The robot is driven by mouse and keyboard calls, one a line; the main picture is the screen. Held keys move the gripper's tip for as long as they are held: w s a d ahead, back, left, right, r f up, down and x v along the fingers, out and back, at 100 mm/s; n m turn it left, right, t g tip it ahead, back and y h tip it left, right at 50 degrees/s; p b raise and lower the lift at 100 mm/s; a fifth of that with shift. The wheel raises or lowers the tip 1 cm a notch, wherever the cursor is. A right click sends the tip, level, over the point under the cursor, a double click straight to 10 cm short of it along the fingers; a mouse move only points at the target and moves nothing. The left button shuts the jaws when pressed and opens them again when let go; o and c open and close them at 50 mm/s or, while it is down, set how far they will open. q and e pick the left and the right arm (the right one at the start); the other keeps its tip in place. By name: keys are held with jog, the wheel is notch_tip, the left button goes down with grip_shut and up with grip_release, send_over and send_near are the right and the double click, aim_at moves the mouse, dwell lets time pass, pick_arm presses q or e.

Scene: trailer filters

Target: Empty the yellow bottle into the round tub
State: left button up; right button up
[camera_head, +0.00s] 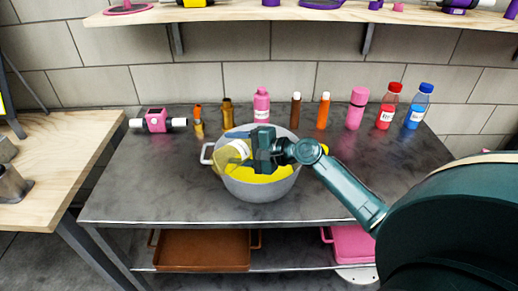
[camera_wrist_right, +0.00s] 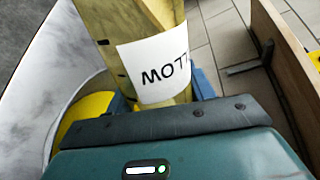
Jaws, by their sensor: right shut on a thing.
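The round tub (camera_head: 262,190) is a grey pot with side handles, standing on the dark table, with yellow contents (camera_head: 270,175) inside. The yellow bottle (camera_head: 232,152) is tilted over the left part of the tub, partly hidden by my gripper. My right gripper (camera_head: 255,148) is shut on the bottle above the tub. In the right wrist view, the bottle (camera_wrist_right: 120,20) is yellow with a white label with dark letters, and yellow (camera_wrist_right: 90,108) shows in the tub beside it. The bottle's mouth is not clearly visible. My left gripper is not in view.
A row of bottles stands behind the tub, including a pink one (camera_head: 261,106), a red one (camera_head: 388,106) and a blue one (camera_head: 418,107). A pink and white item (camera_head: 157,121) lies at the back left. The table's front left is clear.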

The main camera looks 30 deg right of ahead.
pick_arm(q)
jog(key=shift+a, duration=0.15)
pick_arm(e)
jog(key=shift+d+r, duration=0.1)
jog(key=shift+r, duration=0.1)
pick_arm(q)
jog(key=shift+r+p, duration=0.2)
jog(key=shift+p, duration=0.3)
pick_arm(e)
jog(key=shift+w+d+r+m, duration=0.15)
jog(key=shift+r+m, duration=0.1)
jog(key=shift+m, duration=0.25)
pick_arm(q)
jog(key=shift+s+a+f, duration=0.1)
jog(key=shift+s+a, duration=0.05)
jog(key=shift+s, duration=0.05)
pick_arm(e)
jog(key=shift+w+d+r+m, duration=0.1)
jog(key=shift+d+r+m, duration=0.05)
jog(key=shift+r+m, duration=0.15)
pick_arm(q)
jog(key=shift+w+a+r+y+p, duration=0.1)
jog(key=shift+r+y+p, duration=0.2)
jog(key=shift+p, duration=0.3)
pick_arm(e)
jog(key=shift+w+d+r+m+y, duration=0.1)
jog(key=shift+d+r+m+y, duration=0.1)
jog(key=shift+m+y, duration=0.2)
